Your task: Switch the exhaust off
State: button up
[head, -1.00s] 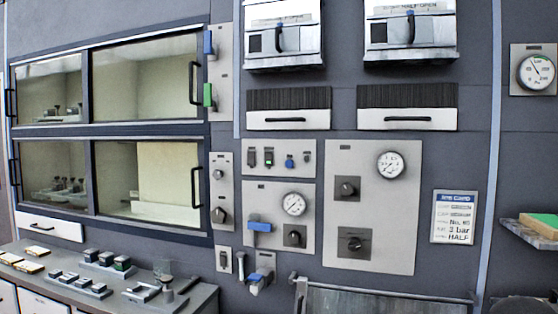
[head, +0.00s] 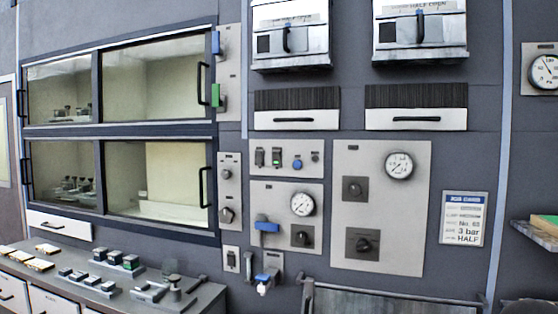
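Several controls are on the grey wall, and their labels are too small to read, so I cannot tell which one is the exhaust. A switch panel (head: 311,171) holds two dark rocker-type switches (head: 268,157), a blue knob (head: 297,164) and a small knob at its right. A small plate below left carries a single dark switch (head: 231,259). A narrow panel beside the glass cabinet has a small knob (head: 226,174) and a larger rotary knob (head: 227,215). I cannot tell any switch's position. My gripper is not in view.
A glass-doored cabinet (head: 112,128) fills the left wall above a bench (head: 205,297) with blocks and small tools. Gauge panels (head: 378,259) with knobs and a blue-handled valve (head: 267,223) are in the middle. A metal guard (head: 395,303) stands low in front. A shelf (head: 535,232) juts out at right.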

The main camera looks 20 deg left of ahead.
aim_at(277, 156)
jog(key=k, duration=1.3)
jog(key=u, duration=0.75)
jog(key=i, duration=0.65)
jog(key=u, duration=0.8)
jog(key=i, duration=0.75)
jog(key=z, duration=0.7)
jog(key=i, duration=0.85)
jog(key=z, duration=0.85)
